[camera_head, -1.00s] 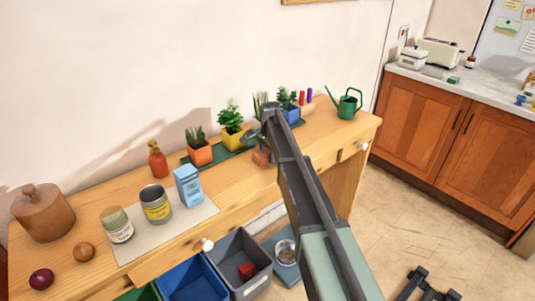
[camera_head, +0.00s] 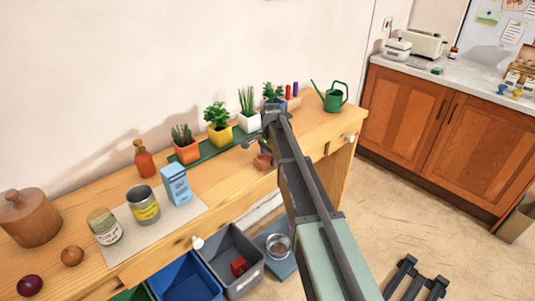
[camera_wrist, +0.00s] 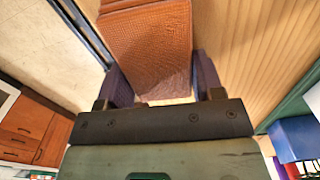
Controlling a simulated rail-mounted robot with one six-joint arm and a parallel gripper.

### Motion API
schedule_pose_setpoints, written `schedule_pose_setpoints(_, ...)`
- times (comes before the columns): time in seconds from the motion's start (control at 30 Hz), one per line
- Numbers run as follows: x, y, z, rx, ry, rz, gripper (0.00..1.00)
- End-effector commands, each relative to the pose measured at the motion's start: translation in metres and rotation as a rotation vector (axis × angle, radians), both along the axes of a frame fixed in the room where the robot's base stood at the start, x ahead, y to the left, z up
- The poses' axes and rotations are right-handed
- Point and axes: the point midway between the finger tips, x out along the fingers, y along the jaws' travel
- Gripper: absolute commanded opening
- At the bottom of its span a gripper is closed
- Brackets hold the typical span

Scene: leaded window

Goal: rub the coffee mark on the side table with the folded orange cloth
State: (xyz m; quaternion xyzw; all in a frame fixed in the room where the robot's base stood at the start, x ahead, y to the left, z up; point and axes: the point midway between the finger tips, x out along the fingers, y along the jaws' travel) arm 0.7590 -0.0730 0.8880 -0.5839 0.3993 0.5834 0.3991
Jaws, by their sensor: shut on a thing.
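My gripper (camera_wrist: 157,66) is shut on the folded orange cloth (camera_wrist: 150,35). In the wrist view the cloth looks orange-brown and woven, and sits between the two purple fingers. In the head view a small piece of the cloth (camera_head: 263,160) shows beside my arm, by the front edge of the long wooden table (camera_head: 222,172). My arm hides most of the gripper there. I cannot tell from these views whether the cloth touches the wood. I see no coffee mark; my arm covers part of the tabletop.
Potted plants, including a yellow pot (camera_head: 220,136), stand along the back, with a green watering can (camera_head: 333,97) at the right end. A blue carton (camera_head: 176,184) and cans stand on a mat at left. Bins, one blue (camera_head: 188,279), are below.

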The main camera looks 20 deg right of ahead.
Motion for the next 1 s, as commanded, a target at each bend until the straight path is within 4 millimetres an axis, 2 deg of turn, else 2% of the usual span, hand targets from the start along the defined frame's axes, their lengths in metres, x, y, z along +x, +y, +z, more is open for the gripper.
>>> schedule_pose_setpoints(0.27, 0.003, 0.001, -0.003, 0.000, 0.000, 0.001, 0.42)
schedule_pose_setpoints(0.6, 0.033, 0.016, -0.001, 0.000, 0.000, 0.002, 0.42)
schedule_pose_setpoints(0.83, 0.037, 0.018, -0.001, 0.000, 0.000, 0.001, 0.42)
schedule_pose_setpoints(1.0, 0.052, 0.025, -0.003, 0.000, 0.000, 0.001, 0.42)
